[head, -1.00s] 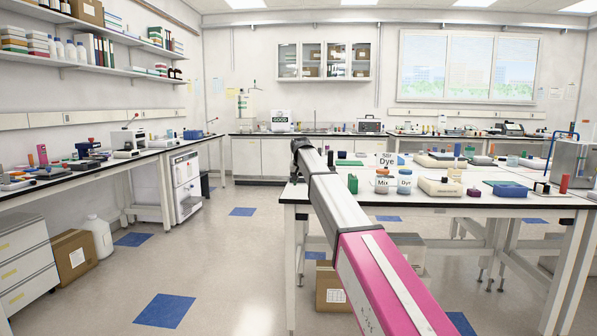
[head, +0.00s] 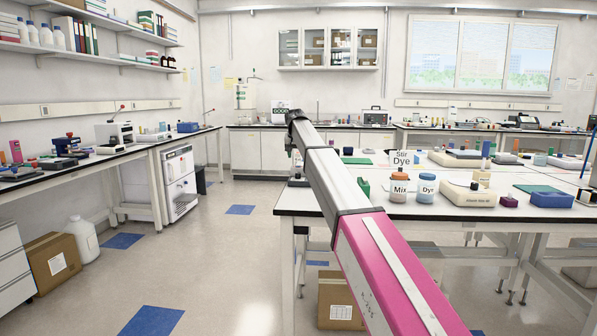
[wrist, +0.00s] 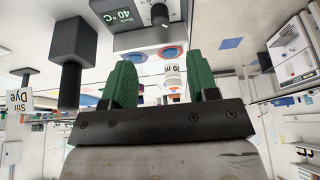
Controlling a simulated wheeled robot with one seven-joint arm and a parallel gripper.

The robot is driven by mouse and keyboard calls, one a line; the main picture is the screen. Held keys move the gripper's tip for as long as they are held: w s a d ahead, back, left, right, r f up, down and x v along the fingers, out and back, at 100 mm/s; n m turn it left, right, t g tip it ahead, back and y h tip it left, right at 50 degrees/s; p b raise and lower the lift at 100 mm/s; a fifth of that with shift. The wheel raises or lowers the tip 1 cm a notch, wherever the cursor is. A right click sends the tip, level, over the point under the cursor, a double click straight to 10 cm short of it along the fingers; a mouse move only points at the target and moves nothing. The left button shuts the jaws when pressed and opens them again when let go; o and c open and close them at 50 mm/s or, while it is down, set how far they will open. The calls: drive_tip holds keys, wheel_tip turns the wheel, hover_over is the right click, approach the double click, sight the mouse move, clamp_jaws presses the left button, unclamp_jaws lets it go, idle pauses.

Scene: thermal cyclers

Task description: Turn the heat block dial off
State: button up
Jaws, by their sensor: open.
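In the wrist view, a grey device with a lit display reading 40 °C (wrist: 122,16) is at the top edge, partly cut off. A dark round dial (wrist: 160,14) sits on its face, right of the display. My gripper (wrist: 163,82) is open, with two green ridged fingers spread and nothing between them. The dial shows beyond the fingers, apart from them. In the head view my arm stretches forward over the left end of the white bench (head: 330,203); the gripper is hidden behind it. I cannot make out the dial in the head view.
The bench holds a Mix jar (head: 399,190), a Dye jar (head: 427,188), a Stir Dye sign (head: 402,160) and a white device (head: 468,194). A dark block on a stem (wrist: 72,55) is near my left finger. The floor left of the bench is open; a cardboard box (head: 340,303) stands under it.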

sight(298, 176)
drive_tip(key=x, duration=1)
drive_tip(key=shift+w+f, duration=0.3)
drive_tip(key=c, duration=0.9)
